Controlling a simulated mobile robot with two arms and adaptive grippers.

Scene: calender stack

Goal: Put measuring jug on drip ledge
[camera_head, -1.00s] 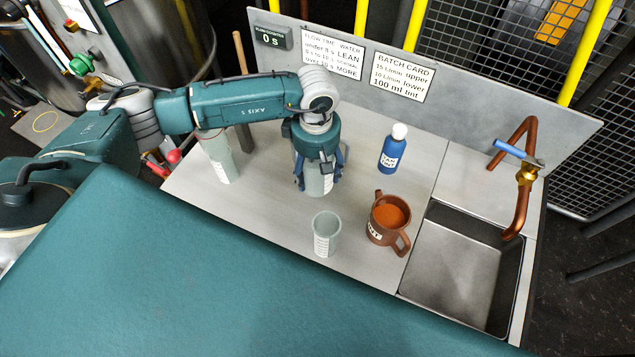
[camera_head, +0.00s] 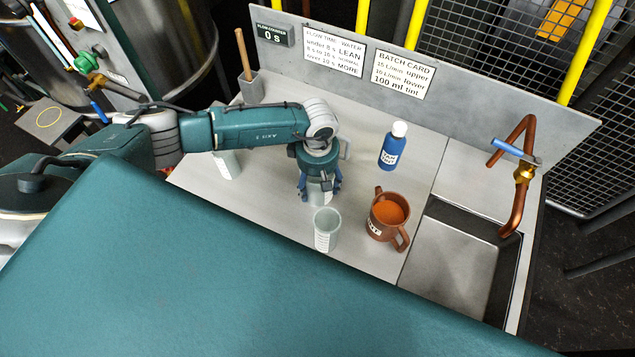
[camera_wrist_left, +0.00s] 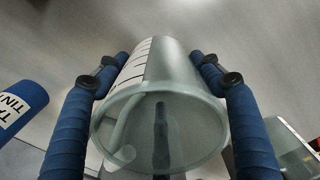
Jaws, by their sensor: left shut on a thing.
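My left gripper (camera_head: 320,187) is shut on a pale translucent measuring jug (camera_head: 317,199) above the middle of the grey worktop; I cannot tell whether the jug's base touches it. In the left wrist view the jug (camera_wrist_left: 160,130) sits between both blue fingers, with a scale strip on its side. A small grey ledge (camera_head: 48,128) with a yellow ring stands at the far left, beside the metal tanks; it looks like the drip ledge. My right gripper is not in view.
A similar pale vessel (camera_head: 326,230) stands in front of the gripper, with a brown mug of orange liquid (camera_head: 388,212) right of it. A blue bottle (camera_head: 393,147) stands behind. Another pale vessel (camera_head: 228,165) is partly behind my arm. A sink (camera_head: 450,260) is at right.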

